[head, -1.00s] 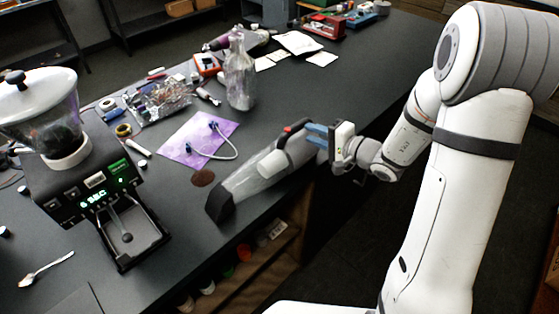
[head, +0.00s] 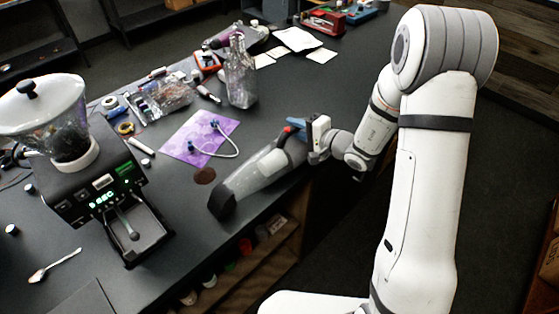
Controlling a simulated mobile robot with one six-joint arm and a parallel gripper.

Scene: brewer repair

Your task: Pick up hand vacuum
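The hand vacuum (head: 252,181) lies along the front edge of the dark counter, with a clear grey body, a black nozzle end toward the lower left and a red button near its handle. My gripper (head: 300,133) is at the handle end on the right, with its blue fingers around or beside the handle. The fingers overlap the handle in the picture. I cannot tell whether they are closed on it.
A grinder with a clear hopper (head: 62,118) stands on the left. A purple mat (head: 200,136) with a tube, a brown patch of powder (head: 204,175) and a glass bottle (head: 241,80) are behind the vacuum. A spoon (head: 54,265) lies front left. Shelves are under the counter.

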